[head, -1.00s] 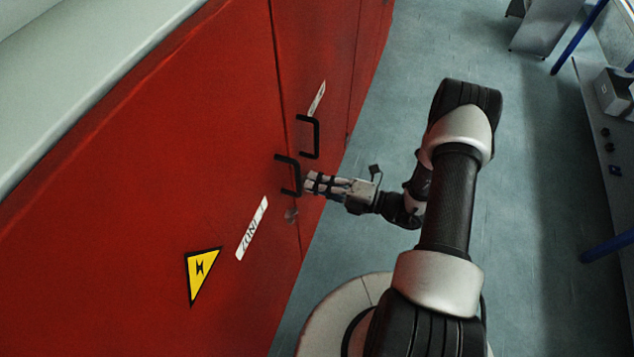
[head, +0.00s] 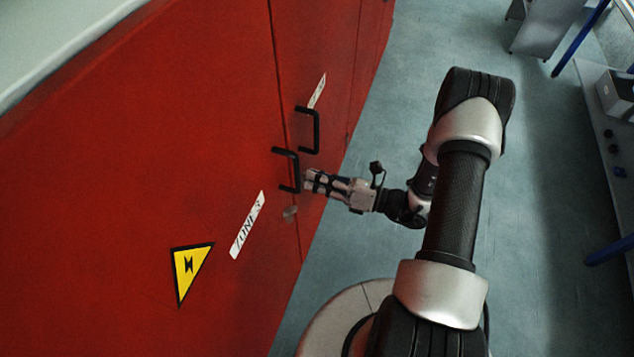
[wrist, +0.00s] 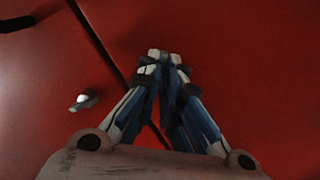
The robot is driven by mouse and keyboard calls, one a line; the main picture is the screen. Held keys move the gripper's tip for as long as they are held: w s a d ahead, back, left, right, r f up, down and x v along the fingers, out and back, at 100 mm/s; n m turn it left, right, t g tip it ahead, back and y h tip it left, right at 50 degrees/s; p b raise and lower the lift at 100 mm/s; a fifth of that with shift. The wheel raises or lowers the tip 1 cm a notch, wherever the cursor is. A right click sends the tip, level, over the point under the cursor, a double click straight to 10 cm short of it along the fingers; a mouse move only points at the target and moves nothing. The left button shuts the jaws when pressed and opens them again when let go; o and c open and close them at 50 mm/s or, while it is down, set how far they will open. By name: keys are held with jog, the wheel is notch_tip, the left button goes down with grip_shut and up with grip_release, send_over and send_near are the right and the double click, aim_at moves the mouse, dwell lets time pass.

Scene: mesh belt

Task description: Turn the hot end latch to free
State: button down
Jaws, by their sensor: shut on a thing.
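The silver turn-piece, which looks like the latch, (head: 290,213) sits on the red left door below its black handle (head: 296,171). In the wrist view the silver piece (wrist: 83,101) stands out to the left of my fingers, apart from them. My gripper (head: 309,179) is just right of that handle, close to the red doors. In the wrist view its fingers (wrist: 165,57) come together at the tips, right of the door seam. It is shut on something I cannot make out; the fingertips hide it. The word on the latch's setting is not readable.
A second black handle (head: 312,130) stands on the right door, above and near my gripper. A white label (head: 247,225) and a yellow warning triangle (head: 190,270) are on the left door. Open floor (head: 430,45) lies right of the cabinet, with a bench (head: 612,140) at the far right.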

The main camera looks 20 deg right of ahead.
jog(key=shift+n+b, duration=1.65)
jog(key=shift+n, duration=1.95)
jog(key=c, duration=1.8)
grip_release()
jog(key=v, duration=1.2)
